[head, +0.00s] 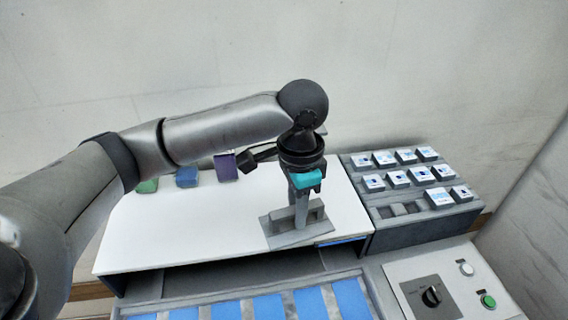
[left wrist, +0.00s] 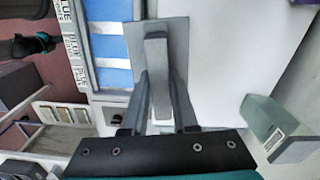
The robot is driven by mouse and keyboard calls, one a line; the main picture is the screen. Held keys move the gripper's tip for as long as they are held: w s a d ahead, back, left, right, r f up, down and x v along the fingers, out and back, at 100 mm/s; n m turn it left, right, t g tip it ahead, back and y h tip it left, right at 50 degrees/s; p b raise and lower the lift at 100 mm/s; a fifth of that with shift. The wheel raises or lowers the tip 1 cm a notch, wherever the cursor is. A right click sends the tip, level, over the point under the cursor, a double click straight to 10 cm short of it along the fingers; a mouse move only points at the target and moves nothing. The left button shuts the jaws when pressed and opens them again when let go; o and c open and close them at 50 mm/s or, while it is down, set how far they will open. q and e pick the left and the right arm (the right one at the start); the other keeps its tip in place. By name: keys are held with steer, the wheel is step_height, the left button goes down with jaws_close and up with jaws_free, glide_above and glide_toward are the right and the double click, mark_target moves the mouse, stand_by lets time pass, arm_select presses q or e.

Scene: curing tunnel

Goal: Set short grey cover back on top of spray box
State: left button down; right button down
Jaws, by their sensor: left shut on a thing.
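The short grey cover (head: 287,238) is a flat grey plate with a raised bar handle, at the right front end of a long white top (head: 180,230). I take that white top, with a dark front opening under it, to be the spray box. My left gripper (head: 302,208) points down and is shut on the cover's handle. In the left wrist view the cover (left wrist: 180,35) lies between the white surface and the blue strips, with the handle between the fingers. I cannot tell whether the plate rests on the white top or hangs just above it. My right gripper is not in view.
Green (head: 147,186), blue (head: 187,177) and purple (head: 225,167) blocks stand along the back of the white top. A grey rack (head: 420,230) with several white labelled boxes is at the right. A control panel (head: 440,285) with a knob and green button is in front.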

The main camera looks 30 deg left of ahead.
arm_select(q)
steer(key=w+m+p, duration=0.1)
steer(key=m+p, duration=0.1)
steer(key=w+a+r+m+p, duration=0.1)
steer(key=m+p, duration=0.1)
steer(key=m, duration=0.1)
steer(key=w+m+p, duration=0.1)
steer(key=m+p, duration=0.1)
steer(key=m, duration=0.1)
steer(key=shift+a+r, duration=0.15)
steer(key=shift+r, duration=0.15)
steer(key=a+m+p, duration=0.1)
steer(key=m+p, duration=0.2)
steer(key=m, duration=0.1)
steer(key=w+a+m+p, duration=0.1)
steer(key=m+p, duration=0.2)
steer(key=m, duration=0.1)
steer(key=w+a+m+p, duration=0.1)
steer(key=m+p, duration=0.1)
steer(key=m, duration=0.1)
steer(key=shift+a+r+m+p, duration=0.1)
steer(key=shift+a+m+p, duration=0.3)
step_height(320, 180, down, 5)
steer(key=b, duration=0.5)
steer(key=shift+r, duration=0.2)
steer(key=shift+f+b, duration=0.45)
steer(key=shift+f, duration=0.45)
steer(key=shift+f, duration=0.3)
